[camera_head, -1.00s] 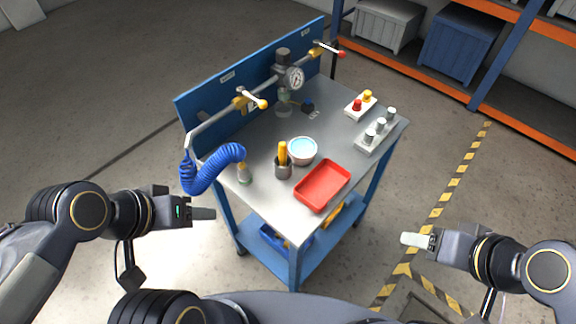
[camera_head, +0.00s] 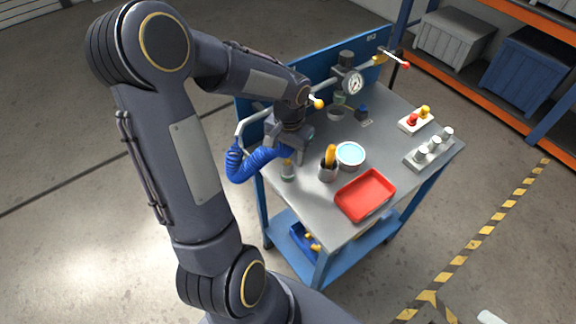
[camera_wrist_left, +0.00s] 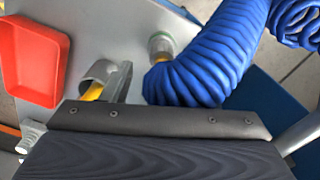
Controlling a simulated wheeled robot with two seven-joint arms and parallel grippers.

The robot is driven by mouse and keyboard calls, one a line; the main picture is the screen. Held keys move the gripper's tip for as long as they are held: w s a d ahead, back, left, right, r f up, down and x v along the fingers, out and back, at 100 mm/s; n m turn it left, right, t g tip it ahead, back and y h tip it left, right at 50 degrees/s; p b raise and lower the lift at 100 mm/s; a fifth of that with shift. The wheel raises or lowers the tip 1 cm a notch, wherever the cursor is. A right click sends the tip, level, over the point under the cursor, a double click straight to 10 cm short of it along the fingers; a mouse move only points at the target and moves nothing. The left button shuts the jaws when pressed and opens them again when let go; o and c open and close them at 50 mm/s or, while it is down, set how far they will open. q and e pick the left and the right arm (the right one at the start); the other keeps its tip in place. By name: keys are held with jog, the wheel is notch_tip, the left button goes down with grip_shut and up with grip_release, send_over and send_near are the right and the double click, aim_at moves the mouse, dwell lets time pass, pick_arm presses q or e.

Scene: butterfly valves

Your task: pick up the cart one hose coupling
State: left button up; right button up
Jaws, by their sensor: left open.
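The hose coupling (camera_head: 288,171) is a small grey upright piece with a green ring near its base. It stands at the end of the blue coiled hose (camera_head: 256,162), near the left edge of the cart top (camera_head: 318,215). My left gripper (camera_head: 292,150) is open just above and behind the coupling, over the coil. In the left wrist view the coupling (camera_wrist_left: 160,45) shows above the dark gripper body, beside the hose (camera_wrist_left: 215,60), apart from the jaws. Only a pale tip of my right gripper (camera_head: 490,317) shows at the bottom edge.
A grey cup with yellow handles (camera_head: 328,168), a bowl (camera_head: 350,154) and a red tray (camera_head: 364,195) stand right of the coupling. Valve pipework with a gauge (camera_head: 353,83) runs along the blue back panel. Knob blocks (camera_head: 430,148) stand at the right.

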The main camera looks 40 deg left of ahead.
aim_at(288, 166)
pick_arm(q)
notch_tip(288, 166, down, 5)
jog(key=shift+a+r+p, duration=0.1)
jog(key=shift+a+p, duration=0.05)
jog(key=shift+p, duration=0.3)
jog(key=c, duration=0.9)
jog(key=shift+c, duration=0.5)
jog(key=shift+r, duration=0.1)
